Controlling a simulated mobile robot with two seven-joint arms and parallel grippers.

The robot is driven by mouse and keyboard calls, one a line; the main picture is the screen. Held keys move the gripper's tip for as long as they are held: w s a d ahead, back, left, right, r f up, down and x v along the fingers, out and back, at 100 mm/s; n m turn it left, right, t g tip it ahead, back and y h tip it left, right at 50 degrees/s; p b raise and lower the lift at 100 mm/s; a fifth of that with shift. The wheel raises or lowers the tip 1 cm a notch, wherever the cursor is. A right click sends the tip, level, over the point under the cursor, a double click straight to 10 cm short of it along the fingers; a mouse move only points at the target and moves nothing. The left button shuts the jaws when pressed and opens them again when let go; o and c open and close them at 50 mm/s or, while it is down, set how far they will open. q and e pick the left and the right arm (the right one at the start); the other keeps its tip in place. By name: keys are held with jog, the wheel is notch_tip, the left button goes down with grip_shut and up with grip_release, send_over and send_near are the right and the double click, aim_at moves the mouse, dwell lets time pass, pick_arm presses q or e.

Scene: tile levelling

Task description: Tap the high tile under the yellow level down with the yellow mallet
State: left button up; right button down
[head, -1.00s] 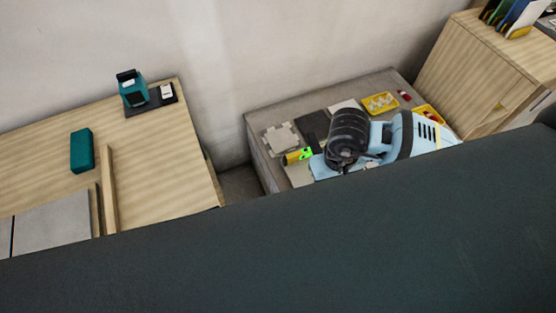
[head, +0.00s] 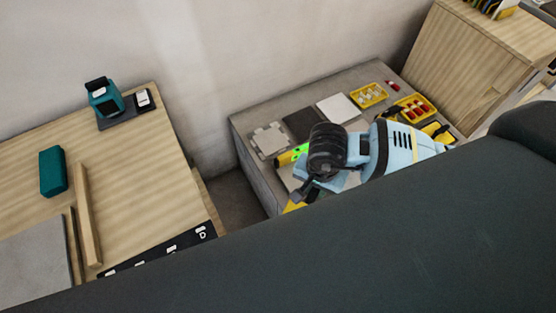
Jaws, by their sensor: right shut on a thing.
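A yellow and green piece (head: 290,156), which looks like the level, shows on the grey bench beside my right arm; much of it is hidden. My right gripper (head: 299,194) is beyond the black wrist, low over the near side of the bench. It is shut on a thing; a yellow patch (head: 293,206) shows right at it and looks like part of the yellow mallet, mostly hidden. The high tile cannot be made out under the level. My left gripper is not in view.
The grey bench (head: 248,117) holds a light notched tile (head: 269,140), a dark tile (head: 302,123), a white tile (head: 338,108) and yellow trays (head: 369,95). The wooden table (head: 140,180) holds a teal block (head: 53,172) and a grey slab (head: 35,262). A gap separates table and bench.

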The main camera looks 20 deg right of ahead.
pick_arm(q)
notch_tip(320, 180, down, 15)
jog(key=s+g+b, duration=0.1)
jog(key=b, duration=1.5)
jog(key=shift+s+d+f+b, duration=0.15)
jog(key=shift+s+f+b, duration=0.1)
jog(key=shift+b, duration=0.15)
pick_arm(e)
jog(key=w+a+f+n+y, duration=0.1)
jog(key=w+f+n, duration=0.6)
jog(key=n, duration=0.7)
jog(key=w+a+f+n+y, duration=0.1)
jog(key=w+f+n, duration=0.7)
jog(key=w+n, duration=0.4)
jog(key=shift+f+n, duration=0.2)
jog(key=shift+n, duration=1.4)
